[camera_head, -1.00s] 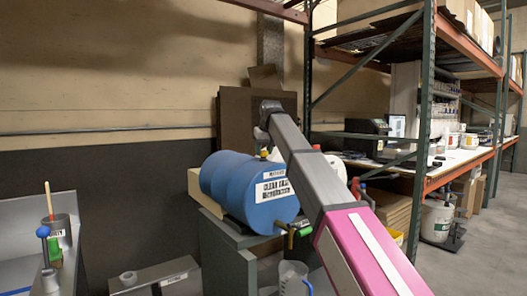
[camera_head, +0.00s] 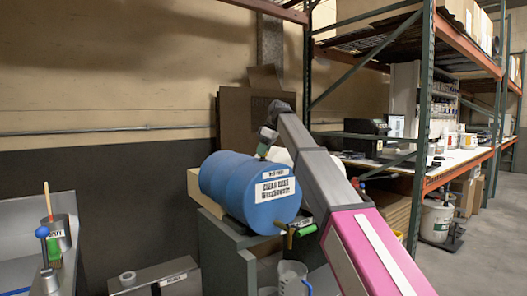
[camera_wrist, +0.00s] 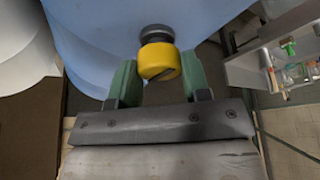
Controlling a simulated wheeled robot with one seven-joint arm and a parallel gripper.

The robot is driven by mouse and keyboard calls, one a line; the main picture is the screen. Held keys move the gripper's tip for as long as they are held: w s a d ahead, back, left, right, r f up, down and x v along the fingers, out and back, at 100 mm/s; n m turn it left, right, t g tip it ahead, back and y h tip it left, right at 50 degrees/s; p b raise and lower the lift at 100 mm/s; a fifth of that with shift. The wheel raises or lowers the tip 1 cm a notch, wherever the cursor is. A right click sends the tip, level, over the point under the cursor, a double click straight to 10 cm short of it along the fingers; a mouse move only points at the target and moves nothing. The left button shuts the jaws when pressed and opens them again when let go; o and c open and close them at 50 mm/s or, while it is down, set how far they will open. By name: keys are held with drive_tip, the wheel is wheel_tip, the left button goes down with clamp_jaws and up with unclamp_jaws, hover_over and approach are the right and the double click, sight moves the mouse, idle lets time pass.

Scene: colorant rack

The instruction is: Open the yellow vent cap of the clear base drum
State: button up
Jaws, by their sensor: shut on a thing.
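The clear base drum (camera_head: 240,190) is a blue drum lying on its side on a grey stand, with a white label on its front end. Its side fills the top of the wrist view (camera_wrist: 95,45). The yellow vent cap (camera_wrist: 157,61) sits on a dark fitting on the drum. My gripper (camera_wrist: 158,74) has its green fingers on either side of the cap and is shut on it. In the head view my gripper (camera_head: 264,148) is at the top of the drum and hides most of the cap.
A brass tap with a green handle (camera_head: 305,231) sticks out of the drum's front end. A clear jug (camera_head: 291,276) stands below it. A rack with an orange beam (camera_head: 456,171) stands to the right. A bench with tools (camera_head: 46,235) is at the left.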

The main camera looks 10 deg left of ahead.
drive_tip(key=shift+n, duration=0.7)
drive_tip(key=shift+g, duration=0.3)
drive_tip(key=o, duration=0.9)
drive_tip(key=shift+r, duration=0.1)
drive_tip(key=v, duration=1)
drive_tip(key=shift+d+r, duration=0.2)
drive_tip(key=shift+r, duration=0.05)
